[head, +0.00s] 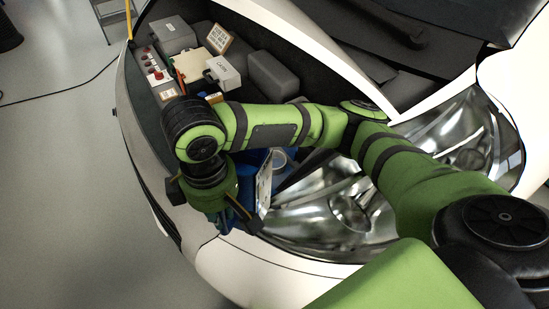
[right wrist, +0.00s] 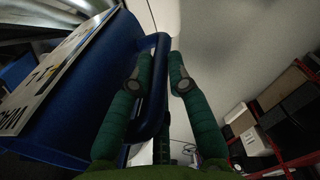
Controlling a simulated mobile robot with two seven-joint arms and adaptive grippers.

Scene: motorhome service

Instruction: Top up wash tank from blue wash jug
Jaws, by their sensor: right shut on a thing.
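The blue wash jug (head: 262,166) is in the head view, partly hidden behind my right forearm and wrist, above the headlamp edge of the open front bay. In the right wrist view the jug (right wrist: 92,105) fills the left side, with a white lettered label (right wrist: 45,78). My right gripper (head: 240,214) is shut on the jug's handle; its fingers (right wrist: 157,84) lie either side of the blue handle bar (right wrist: 160,65). A round grey opening (head: 279,158) shows beside the jug; I cannot tell what it belongs to. The wash tank cannot be made out. My left gripper is not in view.
The front bay holds grey boxes (head: 272,75), a white box (head: 222,73) and a sign card (head: 219,39). The shiny headlamp (head: 345,205) lies right of the jug. A red rack (right wrist: 270,140) stands beyond.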

